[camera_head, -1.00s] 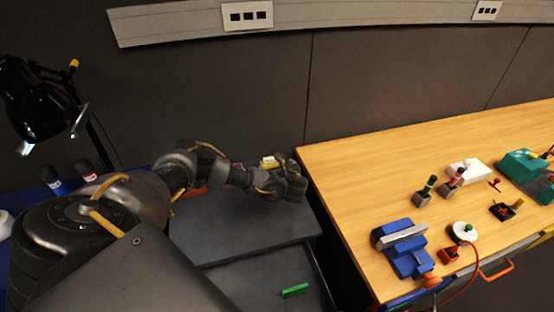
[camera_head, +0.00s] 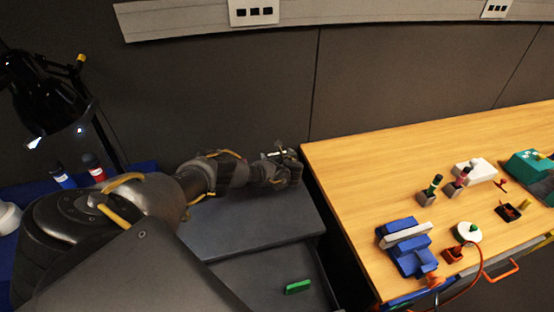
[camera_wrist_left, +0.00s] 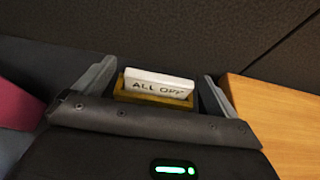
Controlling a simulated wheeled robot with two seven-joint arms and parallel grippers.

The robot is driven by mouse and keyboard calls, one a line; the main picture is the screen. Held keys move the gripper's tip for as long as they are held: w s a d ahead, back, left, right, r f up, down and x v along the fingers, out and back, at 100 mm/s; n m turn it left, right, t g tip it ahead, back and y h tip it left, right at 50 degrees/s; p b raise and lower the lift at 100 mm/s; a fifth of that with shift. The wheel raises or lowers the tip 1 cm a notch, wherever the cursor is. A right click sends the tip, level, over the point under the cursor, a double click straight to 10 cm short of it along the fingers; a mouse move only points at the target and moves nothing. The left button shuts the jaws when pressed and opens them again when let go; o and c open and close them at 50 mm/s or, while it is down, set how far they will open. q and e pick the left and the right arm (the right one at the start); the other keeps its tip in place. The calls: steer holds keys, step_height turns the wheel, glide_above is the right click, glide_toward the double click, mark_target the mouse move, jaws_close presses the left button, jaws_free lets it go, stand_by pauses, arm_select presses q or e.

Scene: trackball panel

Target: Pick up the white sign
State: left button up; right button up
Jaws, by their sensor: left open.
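My left gripper (camera_wrist_left: 158,82) is open, with one grey finger on each side of the sign and a gap between each finger and the holder. In the head view my left gripper (camera_head: 284,165) is at the far end of the dark grey surface, near the wall, and it hides most of the sign there. My right gripper is not in view.
A wooden table (camera_head: 350,165) stands close on the right, with a blue vise (camera_head: 408,250) and several small tools. A green block (camera_head: 298,287) lies on the lower grey surface (camera_head: 260,275). A black lamp (camera_head: 45,95) stands at left. The dark wall is just behind the gripper.

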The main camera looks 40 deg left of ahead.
arm_select(q)
steer(key=shift+w+a+f, duration=0.1)
steer(key=shift+w+a, duration=0.05)
steer(key=shift+a, duration=0.1)
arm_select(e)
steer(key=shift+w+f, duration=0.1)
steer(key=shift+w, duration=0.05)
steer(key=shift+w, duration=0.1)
arm_select(q)
steer(key=c, duration=1)
steer(key=shift+c, duration=0.2)
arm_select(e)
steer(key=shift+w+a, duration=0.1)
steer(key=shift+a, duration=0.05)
